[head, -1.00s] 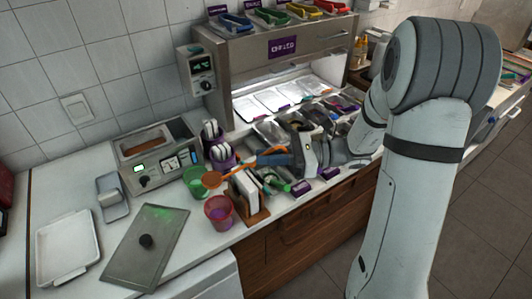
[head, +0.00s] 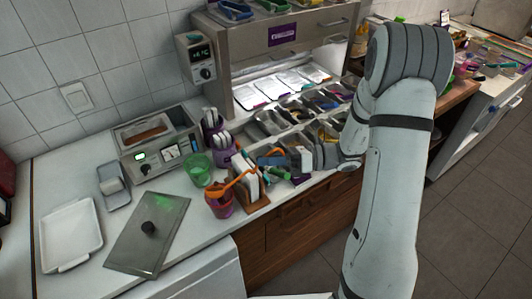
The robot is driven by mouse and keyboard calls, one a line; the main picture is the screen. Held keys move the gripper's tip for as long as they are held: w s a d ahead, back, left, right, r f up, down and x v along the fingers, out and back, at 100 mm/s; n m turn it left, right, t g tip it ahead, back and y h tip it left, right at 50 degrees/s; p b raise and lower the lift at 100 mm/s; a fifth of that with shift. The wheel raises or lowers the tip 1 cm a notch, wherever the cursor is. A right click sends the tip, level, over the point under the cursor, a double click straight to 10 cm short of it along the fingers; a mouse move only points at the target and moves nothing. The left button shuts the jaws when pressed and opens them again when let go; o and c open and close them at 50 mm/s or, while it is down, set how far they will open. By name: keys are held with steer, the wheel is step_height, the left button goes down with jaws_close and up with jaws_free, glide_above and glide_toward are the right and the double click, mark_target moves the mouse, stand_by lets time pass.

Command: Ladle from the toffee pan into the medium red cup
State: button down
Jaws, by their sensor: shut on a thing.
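My gripper (head: 284,162), partly hidden among the things behind it, is shut on the blue handle of an orange ladle (head: 240,178). The ladle reaches left and down, and its bowl (head: 215,194) is at the mouth of the red cup (head: 223,211). I cannot tell whether the bowl touches the rim or is tilted, nor what is in it. The red cup stands upright near the counter's front edge. The toffee pan (head: 145,132), with brown contents, is set in the steel warmer at the back left, its top open.
A green cup (head: 199,168) stands just behind the red cup. A wooden holder with white cards (head: 248,183) is close on the right. Topping bins (head: 270,122) fill the counter's back right.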

steer(key=w+f+m+p, duration=0.5)
steer(key=f+m+p, duration=0.2)
steer(key=m, duration=0.6)
steer(key=shift+w+p, duration=0.4)
steer(key=shift+p, duration=0.35)
stand_by(1.4)
